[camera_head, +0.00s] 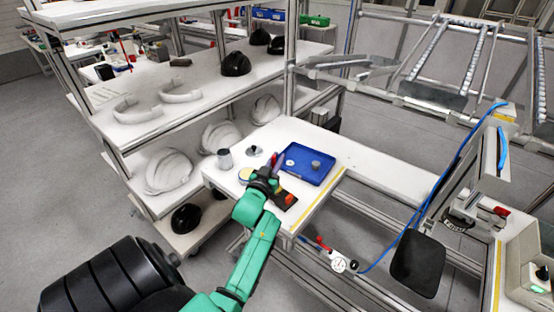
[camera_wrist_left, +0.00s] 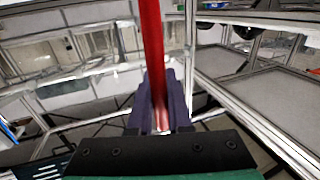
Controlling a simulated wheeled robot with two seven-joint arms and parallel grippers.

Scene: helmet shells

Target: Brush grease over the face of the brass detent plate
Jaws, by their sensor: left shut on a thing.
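My left gripper (camera_head: 268,174) is over the near left part of the white bench and also shows in the left wrist view (camera_wrist_left: 160,110). It is shut on a red handle (camera_wrist_left: 151,50), which stands up between its dark purple fingers. The bristle end of this handle is hidden. A small round yellowish thing (camera_head: 244,174) lies just left of the gripper, partly covered. I cannot tell whether it is the brass detent plate or a grease tin. A dark block with an orange-red part (camera_head: 288,199) lies to the right of the gripper. My right gripper is out of view.
A blue tray (camera_head: 325,151) with small round parts lies behind the gripper. A grey cup (camera_head: 225,158) and a small knobbed metal piece (camera_head: 254,150) stand at the bench's back left. Shelves with white shells (camera_head: 168,172) rise at left. The bench right of the tray is clear.

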